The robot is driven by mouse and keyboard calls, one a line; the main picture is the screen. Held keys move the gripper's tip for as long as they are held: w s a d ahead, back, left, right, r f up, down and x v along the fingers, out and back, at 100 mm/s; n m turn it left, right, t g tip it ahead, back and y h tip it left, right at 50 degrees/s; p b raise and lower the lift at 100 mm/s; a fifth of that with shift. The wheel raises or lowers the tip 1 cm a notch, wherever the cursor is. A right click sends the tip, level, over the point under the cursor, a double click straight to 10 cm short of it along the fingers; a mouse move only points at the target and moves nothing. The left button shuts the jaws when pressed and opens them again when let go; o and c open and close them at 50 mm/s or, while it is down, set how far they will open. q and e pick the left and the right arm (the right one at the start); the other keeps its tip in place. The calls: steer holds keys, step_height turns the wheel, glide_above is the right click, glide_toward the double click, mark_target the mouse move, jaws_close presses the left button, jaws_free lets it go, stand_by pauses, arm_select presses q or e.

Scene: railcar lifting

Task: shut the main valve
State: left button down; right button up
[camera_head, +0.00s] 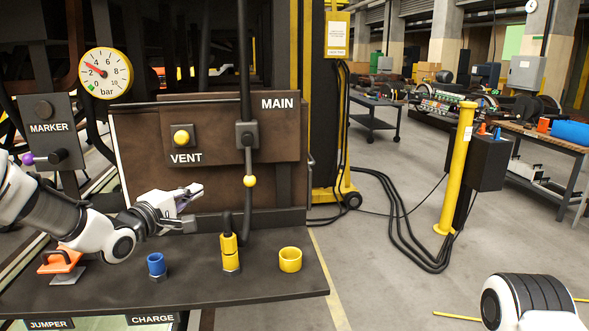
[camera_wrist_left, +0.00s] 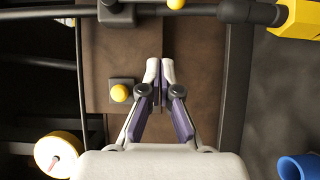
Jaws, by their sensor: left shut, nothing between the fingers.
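The main valve (camera_head: 246,135) is a dark block on the vertical pipe in front of the brown panel marked MAIN. Its lever hangs down along the pipe and ends in a yellow ball (camera_head: 250,181). In the left wrist view the valve block (camera_wrist_left: 116,12) and the ball (camera_wrist_left: 176,3) sit at the top edge, partly cut off. My left gripper (camera_head: 198,190) is shut and empty in front of the panel, left of the ball and apart from it. Its closed fingers also show in the left wrist view (camera_wrist_left: 160,72). My right gripper is out of view.
The yellow VENT button (camera_head: 181,137) is above my left gripper. Below, a dark shelf (camera_head: 190,292) carries a blue socket (camera_head: 156,265), a yellow coupling (camera_head: 230,252) with a hose, a yellow ring (camera_head: 290,260) and an orange piece (camera_head: 60,260). A gauge (camera_head: 106,74) is upper left.

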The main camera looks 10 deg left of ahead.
mark_target(249, 163)
arm_select(q)
steer(key=s+d+p+x, duration=0.1)
steer(key=d+p+x, duration=0.2)
steer(key=x, duration=1)
steer(key=shift+r+p, duration=0.4)
steer(key=shift+p, duration=0.8)
steer(key=shift+a, duration=0.1)
steer(key=shift+f, duration=0.1)
steer(key=shift+d+n+b, duration=0.25)
steer(key=shift+n+b, duration=0.05)
steer(key=shift+b, duration=0.05)
